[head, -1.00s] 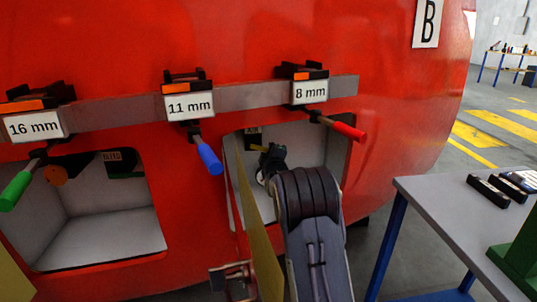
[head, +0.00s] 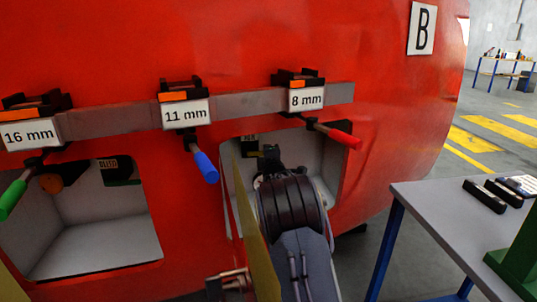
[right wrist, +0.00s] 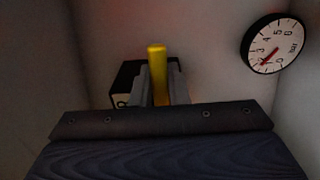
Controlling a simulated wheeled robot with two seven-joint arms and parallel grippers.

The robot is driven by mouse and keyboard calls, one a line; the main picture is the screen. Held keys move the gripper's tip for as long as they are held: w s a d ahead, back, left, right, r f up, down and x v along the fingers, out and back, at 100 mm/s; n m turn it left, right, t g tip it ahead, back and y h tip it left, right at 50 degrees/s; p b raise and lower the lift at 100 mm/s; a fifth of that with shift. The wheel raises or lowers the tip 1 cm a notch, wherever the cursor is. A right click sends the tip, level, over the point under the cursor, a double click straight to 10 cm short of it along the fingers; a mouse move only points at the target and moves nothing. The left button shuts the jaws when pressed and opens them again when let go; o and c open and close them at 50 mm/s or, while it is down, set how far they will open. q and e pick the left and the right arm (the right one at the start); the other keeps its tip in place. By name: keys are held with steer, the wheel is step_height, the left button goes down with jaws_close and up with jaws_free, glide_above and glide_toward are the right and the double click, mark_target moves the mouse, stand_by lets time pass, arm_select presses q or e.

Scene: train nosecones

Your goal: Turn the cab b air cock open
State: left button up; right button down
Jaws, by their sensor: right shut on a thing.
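The cab B air cock shows in the right wrist view as a yellow handle (right wrist: 157,76), standing upright in the picture in front of a dark block (right wrist: 126,84). My right gripper (right wrist: 158,88) is shut on this handle, one finger on each side. In the head view my right gripper (head: 270,157) reaches into the right-hand recess (head: 328,165) of the red nosecone, below the letter B (head: 422,28). My wrist hides most of the cock there.
A pressure gauge (right wrist: 270,45) sits right of the cock. A yellowish door panel (head: 250,225) stands open at the recess's left edge. Handled tools labelled 16 mm, 11 mm and 8 mm (head: 306,98) hang on a rail above. A grey table (head: 440,215) stands at right.

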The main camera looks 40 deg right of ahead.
steer(key=c, duration=1.4)
jaws_free()
steer(key=v, duration=0.7)
steer(key=shift+s+a, duration=0.2)
steer(key=shift+s, duration=0.15)
